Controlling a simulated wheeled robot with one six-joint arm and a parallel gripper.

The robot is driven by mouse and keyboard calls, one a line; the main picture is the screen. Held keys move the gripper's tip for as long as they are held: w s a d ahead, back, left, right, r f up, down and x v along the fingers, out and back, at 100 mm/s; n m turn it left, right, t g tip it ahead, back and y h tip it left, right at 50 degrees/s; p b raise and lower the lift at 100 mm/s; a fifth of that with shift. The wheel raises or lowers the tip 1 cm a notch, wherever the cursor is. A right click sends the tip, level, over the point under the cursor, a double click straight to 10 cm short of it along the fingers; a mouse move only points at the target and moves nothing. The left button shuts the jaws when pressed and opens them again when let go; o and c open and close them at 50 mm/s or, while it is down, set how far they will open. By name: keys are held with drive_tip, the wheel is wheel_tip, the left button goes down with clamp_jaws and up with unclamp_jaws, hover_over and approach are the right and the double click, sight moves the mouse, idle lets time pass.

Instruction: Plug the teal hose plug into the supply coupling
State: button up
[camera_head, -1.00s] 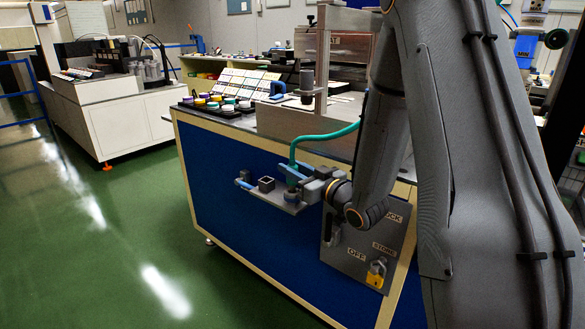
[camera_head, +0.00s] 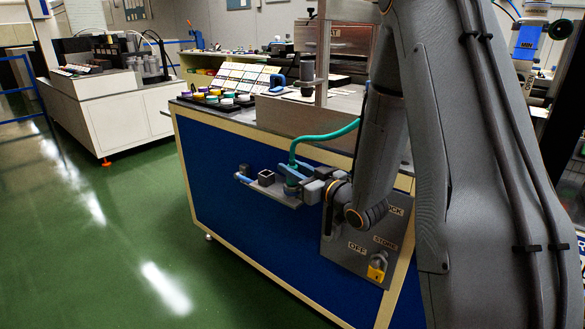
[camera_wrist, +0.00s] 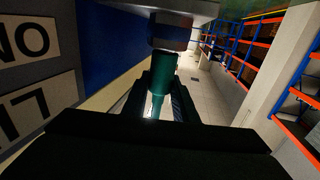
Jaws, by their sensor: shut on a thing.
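The teal hose plug (camera_wrist: 160,82) is between the fingers of my gripper (camera_head: 299,181), which is shut on it. In the head view the plug is mostly hidden by the fingers, and its teal hose (camera_head: 318,136) arches up and right behind my arm. A blue-grey round coupling (camera_wrist: 172,32) stands in line with the plug in the wrist view. It also shows under the plug at the grey shelf (camera_head: 283,203) in the head view. The plug's end meets or overlaps the coupling; I cannot tell whether it is seated.
A dark square socket (camera_head: 266,177) and a blue handle (camera_head: 243,178) sit left of the coupling. A grey panel (camera_head: 340,246) with a yellow padlock (camera_head: 376,268) is below right. The bench top carries a rack of coloured caps (camera_head: 215,97). Green floor lies open at left.

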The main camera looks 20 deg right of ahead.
drive_tip(key=o, duration=1.1)
drive_tip(key=shift+o, duration=0.2)
drive_tip(key=shift+s, duration=0.1)
drive_tip(key=v, duration=0.7)
drive_tip(key=shift+s+d, duration=0.2)
drive_tip(key=shift+s, duration=0.05)
